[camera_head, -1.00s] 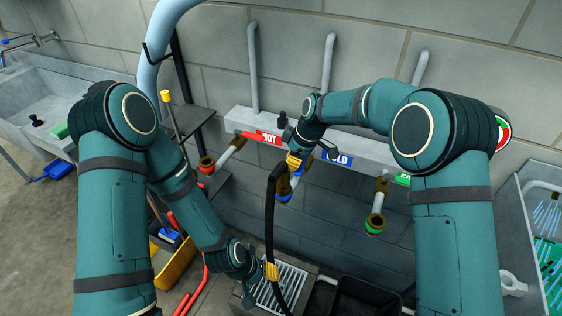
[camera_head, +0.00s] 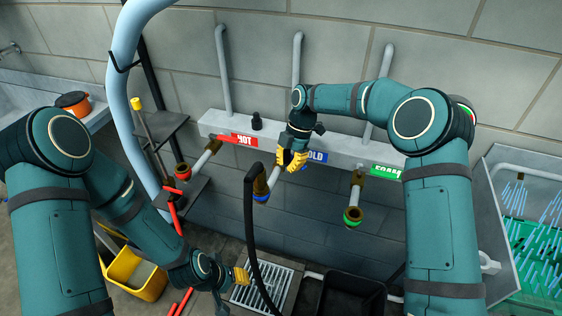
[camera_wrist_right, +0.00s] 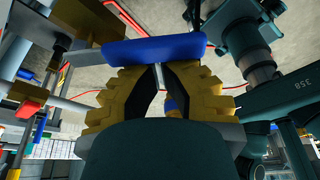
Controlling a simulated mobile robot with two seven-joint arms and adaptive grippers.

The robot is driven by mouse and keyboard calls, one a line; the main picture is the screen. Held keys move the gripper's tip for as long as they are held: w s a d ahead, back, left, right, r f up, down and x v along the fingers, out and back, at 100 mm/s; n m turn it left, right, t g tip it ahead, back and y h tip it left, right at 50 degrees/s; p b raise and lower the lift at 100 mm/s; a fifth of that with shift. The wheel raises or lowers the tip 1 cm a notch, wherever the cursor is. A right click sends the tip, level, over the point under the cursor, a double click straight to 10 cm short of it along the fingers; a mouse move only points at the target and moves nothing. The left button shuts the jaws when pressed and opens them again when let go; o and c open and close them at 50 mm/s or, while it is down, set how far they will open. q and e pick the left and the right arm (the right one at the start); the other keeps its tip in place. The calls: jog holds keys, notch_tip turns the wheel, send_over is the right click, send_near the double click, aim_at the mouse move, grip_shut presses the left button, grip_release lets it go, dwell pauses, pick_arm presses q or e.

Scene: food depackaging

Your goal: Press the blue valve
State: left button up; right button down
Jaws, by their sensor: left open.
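The blue valve plate (camera_head: 317,156), its lettering partly covered, is on the grey ledge between the red and green plates. My right gripper (camera_head: 291,160) is at its left end, yellow fingers pointing down. In the right wrist view a blue bar (camera_wrist_right: 155,50) lies across the yellow fingertips (camera_wrist_right: 160,68); whether they touch it is unclear. The fingers are close together and look shut, with a thin slit between them. My left gripper (camera_head: 240,275) is open and low, left of the hose.
The red HOT plate (camera_head: 244,139) and green plate (camera_head: 386,171) flank the blue one. A green-ringed outlet (camera_head: 352,215) hangs on the right. Below are a floor grate (camera_head: 268,283), black bin (camera_head: 345,293) and yellow bucket (camera_head: 137,275). A green crate (camera_head: 530,250) stands at far right.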

jog(key=d+n, duration=0.1)
jog(key=n, duration=0.1)
jog(key=w+d+n+g+h+p, duration=0.1)
jog(key=n, duration=0.1)
jog(key=shift+w+d, duration=0.1)
jog(key=shift+d, duration=0.15)
pick_arm(q)
notch_tip(320, 180, up, 2)
jog(key=shift+r+p, duration=0.1)
jog(key=shift+p, duration=0.2)
pick_arm(e)
jog(key=shift+w+d, duration=0.2)
jog(key=shift+d, duration=0.05)
